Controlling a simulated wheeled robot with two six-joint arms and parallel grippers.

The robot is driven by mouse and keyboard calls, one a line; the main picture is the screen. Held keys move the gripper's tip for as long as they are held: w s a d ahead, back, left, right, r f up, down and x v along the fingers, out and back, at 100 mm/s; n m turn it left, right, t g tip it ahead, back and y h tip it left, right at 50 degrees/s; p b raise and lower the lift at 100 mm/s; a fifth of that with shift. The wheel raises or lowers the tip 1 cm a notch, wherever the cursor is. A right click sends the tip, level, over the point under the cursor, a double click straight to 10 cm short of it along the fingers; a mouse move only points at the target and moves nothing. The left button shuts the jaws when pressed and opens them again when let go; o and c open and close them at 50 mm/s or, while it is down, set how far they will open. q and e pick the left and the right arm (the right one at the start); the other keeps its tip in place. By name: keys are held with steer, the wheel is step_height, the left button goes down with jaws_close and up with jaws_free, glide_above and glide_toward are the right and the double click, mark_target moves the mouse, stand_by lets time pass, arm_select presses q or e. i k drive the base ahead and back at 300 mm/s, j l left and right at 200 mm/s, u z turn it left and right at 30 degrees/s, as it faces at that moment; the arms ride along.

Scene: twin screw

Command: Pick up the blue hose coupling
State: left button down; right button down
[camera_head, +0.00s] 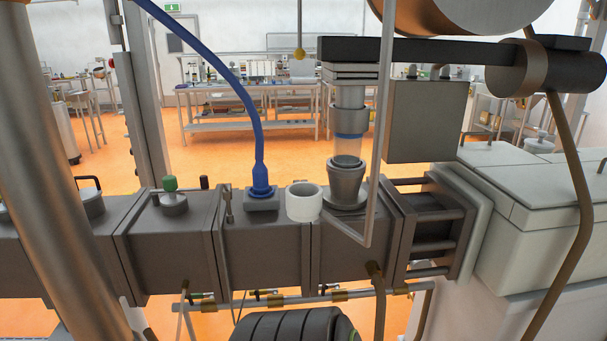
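The blue hose coupling (260,181) stands upright on a small grey block (262,202) on top of the dark machine barrel (262,248). A blue hose (240,88) curves from its top up and to the left, out of the picture. Neither of my grippers shows in the head view.
A white ring-shaped cup (304,203) stands just right of the coupling. Further right are a glass-and-metal feed column (348,150) and a thin bent metal rod (372,150). A green-capped fitting (171,196) is to the left. A thick metal pipe (50,170) crosses the left side.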

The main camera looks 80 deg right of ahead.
mark_target(261, 187)
steer(key=z, duration=2.45)
